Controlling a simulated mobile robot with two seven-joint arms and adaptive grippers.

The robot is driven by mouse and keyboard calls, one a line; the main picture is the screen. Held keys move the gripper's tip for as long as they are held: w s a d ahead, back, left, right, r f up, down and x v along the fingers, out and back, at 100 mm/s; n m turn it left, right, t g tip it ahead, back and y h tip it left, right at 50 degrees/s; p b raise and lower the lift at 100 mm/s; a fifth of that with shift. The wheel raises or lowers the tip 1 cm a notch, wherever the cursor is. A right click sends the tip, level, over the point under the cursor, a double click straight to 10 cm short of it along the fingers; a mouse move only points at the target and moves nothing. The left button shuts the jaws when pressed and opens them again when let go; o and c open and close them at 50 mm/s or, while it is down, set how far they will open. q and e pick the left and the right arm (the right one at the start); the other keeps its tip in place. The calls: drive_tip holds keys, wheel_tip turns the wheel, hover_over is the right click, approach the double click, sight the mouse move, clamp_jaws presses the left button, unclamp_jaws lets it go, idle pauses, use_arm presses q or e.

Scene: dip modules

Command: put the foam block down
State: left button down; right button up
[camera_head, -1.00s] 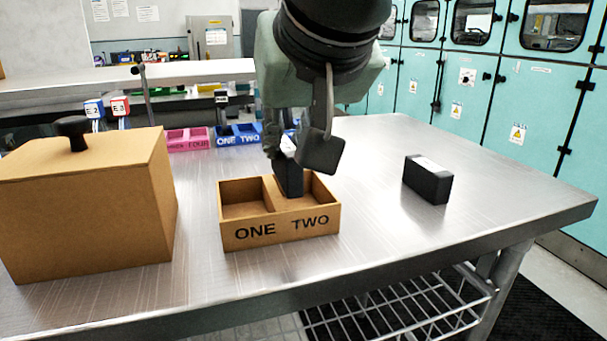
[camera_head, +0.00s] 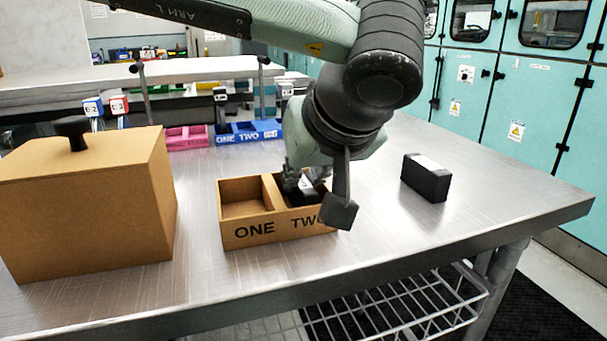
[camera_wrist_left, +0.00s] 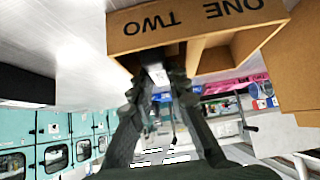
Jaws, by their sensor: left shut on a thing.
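The foam block (camera_head: 306,191) is dark with a white label. My left gripper (camera_head: 315,197) is shut on it, inside or just over compartment TWO of the brown box (camera_head: 262,236). The gripper's front finger hides part of the block and the box's TWO lettering, so I cannot tell whether the block touches the floor. In the left wrist view the block (camera_wrist_left: 157,74) shows between the two fingers, beside the box's wall (camera_wrist_left: 180,28). Compartment ONE is empty. My right gripper is not in view.
A similar dark block (camera_head: 426,177) with a light top stands on the metal table (camera_head: 440,240) to the right. A big brown lidded box (camera_head: 85,215) with a black knob stands at left. Blue (camera_head: 247,137) and pink (camera_head: 187,137) trays sit behind.

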use_arm(q)
drive_tip(key=shift+f, duration=0.1)
drive_tip(key=c, duration=1.7)
unclamp_jaws()
drive_tip(key=shift+c, duration=0.2)
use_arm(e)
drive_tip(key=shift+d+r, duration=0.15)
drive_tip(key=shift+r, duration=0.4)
use_arm(q)
drive_tip(key=shift+v, duration=0.95)
drive_tip(key=v, duration=1)
drive_tip(key=shift+r, duration=0.25)
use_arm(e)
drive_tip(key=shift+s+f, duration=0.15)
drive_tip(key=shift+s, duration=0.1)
